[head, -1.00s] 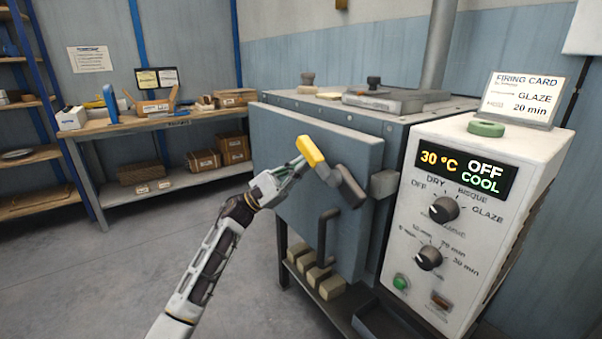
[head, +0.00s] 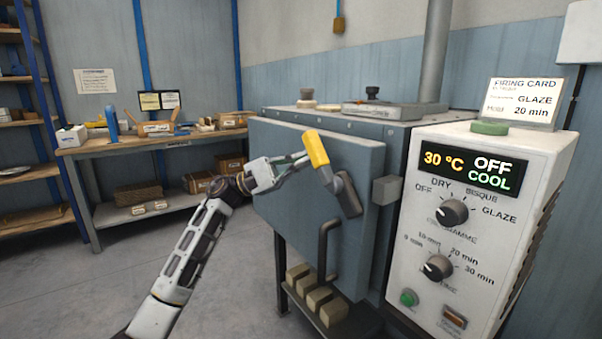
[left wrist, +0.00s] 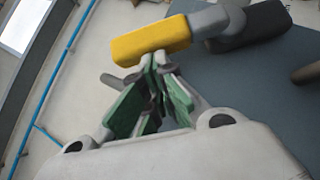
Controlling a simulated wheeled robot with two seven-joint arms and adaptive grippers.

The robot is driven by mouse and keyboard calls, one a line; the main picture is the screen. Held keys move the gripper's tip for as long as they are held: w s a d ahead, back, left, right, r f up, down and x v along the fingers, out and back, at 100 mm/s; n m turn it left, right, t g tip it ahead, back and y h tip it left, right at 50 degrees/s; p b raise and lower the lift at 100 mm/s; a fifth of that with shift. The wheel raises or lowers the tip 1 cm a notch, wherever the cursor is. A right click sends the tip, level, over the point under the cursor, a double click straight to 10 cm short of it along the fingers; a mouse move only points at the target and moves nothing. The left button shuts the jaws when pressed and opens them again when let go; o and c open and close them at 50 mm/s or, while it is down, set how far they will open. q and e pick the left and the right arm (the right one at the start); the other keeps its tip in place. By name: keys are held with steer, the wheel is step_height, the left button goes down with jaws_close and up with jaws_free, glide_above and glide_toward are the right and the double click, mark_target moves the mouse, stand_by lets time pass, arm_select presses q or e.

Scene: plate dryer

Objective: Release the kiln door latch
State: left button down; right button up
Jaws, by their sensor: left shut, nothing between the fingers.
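The kiln door (head: 285,195) is a blue-grey panel at the front of the kiln, and it looks closed. Its latch has a yellow grip (head: 316,148) pointing up and slightly left, with a dark lower arm (head: 347,193) slanting down right. My left gripper (head: 304,160) is at the left side of the yellow grip. In the left wrist view, its green-padded fingers (left wrist: 160,62) are together and empty, their tips right at the lower edge of the yellow grip (left wrist: 150,40). I cannot tell whether they touch. My right gripper is out of view.
A dark door handle (head: 325,250) sits below the latch. The control box (head: 420,210) stands close right, reading 30 °C, OFF, COOL. Several pale blocks (head: 320,300) lie under the kiln. A workbench (head: 165,140) stands back left. The floor at left is clear.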

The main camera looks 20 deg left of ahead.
arm_select(q)
steer(key=shift+s+d+r+m+g+y+b, duration=0.15)
steer(key=shift+r+m+g+y+b, duration=0.15)
steer(key=shift+r+m, duration=0.15)
steer(key=shift+s+d+r+m+g+y+b, duration=0.1)
steer(key=shift+r+m+g+y+b, duration=0.15)
steer(key=shift+m, duration=0.3)
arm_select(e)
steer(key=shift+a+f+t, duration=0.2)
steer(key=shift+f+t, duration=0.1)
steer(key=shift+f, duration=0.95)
arm_select(q)
steer(key=shift+r, duration=0.1)
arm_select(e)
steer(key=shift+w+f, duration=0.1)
